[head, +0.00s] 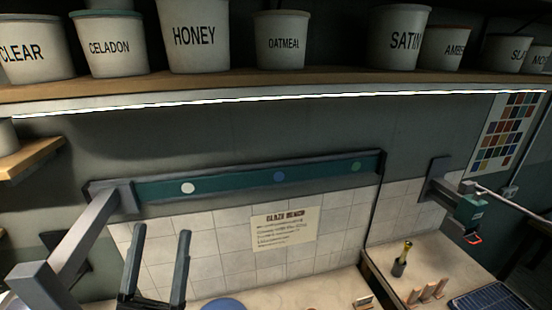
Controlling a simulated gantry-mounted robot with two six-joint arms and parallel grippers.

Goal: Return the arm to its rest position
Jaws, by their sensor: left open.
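My left gripper (163,233) shows at the lower left of the head view. Its two dark fingers point up, stand well apart and are open. Nothing shows between them except the white tiled wall behind. The lower part of this gripper runs out of the bottom of the picture. It is left of a blue round thing (223,305), which is cut off by the bottom edge. I see no right gripper in this view.
A wooden shelf (300,80) across the top bears several labelled buckets, among them HONEY (197,38) and OATMEAL (282,42). A glaze notice (285,230) is on the tiles. At lower right are a dark bottle (401,262), wooden pieces (428,291) and a dark blue panel (488,300).

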